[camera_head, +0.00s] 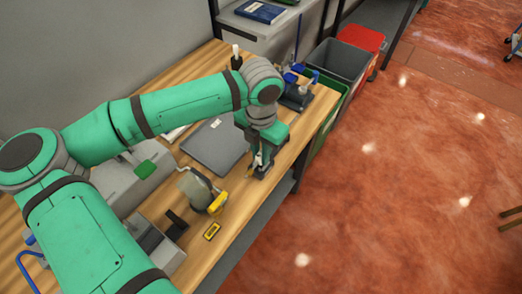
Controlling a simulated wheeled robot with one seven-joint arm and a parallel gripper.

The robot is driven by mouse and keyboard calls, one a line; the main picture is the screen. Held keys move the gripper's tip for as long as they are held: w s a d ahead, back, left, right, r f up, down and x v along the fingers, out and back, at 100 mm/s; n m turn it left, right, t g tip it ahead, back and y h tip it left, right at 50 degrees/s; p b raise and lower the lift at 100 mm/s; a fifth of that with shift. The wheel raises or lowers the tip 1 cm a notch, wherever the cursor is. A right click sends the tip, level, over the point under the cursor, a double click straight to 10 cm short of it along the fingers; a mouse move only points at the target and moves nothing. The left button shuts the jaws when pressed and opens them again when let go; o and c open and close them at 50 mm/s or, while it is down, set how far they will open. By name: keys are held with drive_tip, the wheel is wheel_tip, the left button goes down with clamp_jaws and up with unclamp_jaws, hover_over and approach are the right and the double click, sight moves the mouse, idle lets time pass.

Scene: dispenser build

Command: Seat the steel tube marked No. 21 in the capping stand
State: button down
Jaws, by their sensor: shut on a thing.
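My gripper (259,164) points down near the front edge of the wooden bench, right of the grey mat. It is shut on a small pale metallic piece (257,159), which looks like the steel tube. Its No. 21 mark cannot be read, and the fingers hide most of it. A small dark block (265,172) shows right at the fingertips, partly hidden. It may be the capping stand. I cannot tell whether the tube touches it or sits in it. A dark fixture with blue parts (296,97) stands farther back on the bench.
A grey mat (215,146) lies on the bench (236,207). A rounded device with a yellow part (217,203), a yellow label (212,231) and a grey machine with a green pad (146,169) stand nearer. Bins (343,67) stand beyond the bench end. The bench's front edge is close to my gripper.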

drive_tip(key=shift+f, duration=0.8)
idle(0.9)
drive_tip(key=c, duration=1.3)
unclamp_jaws()
drive_tip(key=shift+o, duration=0.2)
drive_tip(key=shift+r, duration=0.1)
drive_tip(key=shift+r, duration=0.6)
drive_tip(key=shift+w+r, duration=0.15)
drive_tip(key=shift+r, duration=0.9)
drive_tip(key=shift+d+r, duration=0.3)
drive_tip(key=shift+r, duration=0.15)
drive_tip(key=shift+a+r, duration=0.45)
drive_tip(key=shift+r, duration=0.4)
drive_tip(key=shift+s+d+r, duration=0.2)
drive_tip(key=shift+r, duration=0.3)
